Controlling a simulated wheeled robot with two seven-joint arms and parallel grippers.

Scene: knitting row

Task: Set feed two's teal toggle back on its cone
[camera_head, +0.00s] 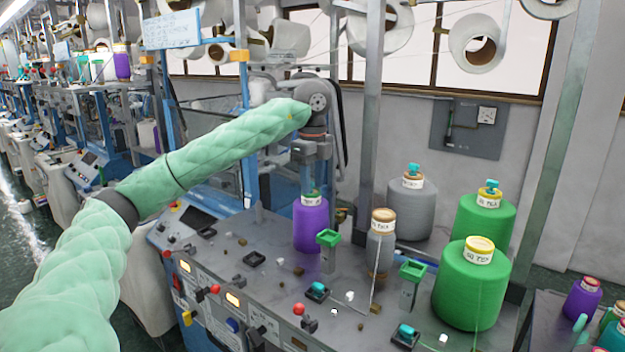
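My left gripper (309,186) points straight down at the top of a purple cone (311,228) on the machine deck. Its fingers hide most of the cone's top, and I cannot tell whether they hold anything. Teal toggles sit on top of the grey cone (408,212) and the rear green cone (484,222). Two more teal pieces lie in black square holders on the deck, one at centre (318,287) and one in front (406,331). The front green cone (470,293) and a slim grey-brown cone (381,250) show no toggle. Feed labels are too small to read. My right gripper is not in view.
Green-topped posts (328,250) and (411,285) stand among the cones. Small white and brown bits and red knobs (299,309) lie along the deck front. A tall metal upright (371,110) rises behind. A side table at lower right carries more cones (581,300).

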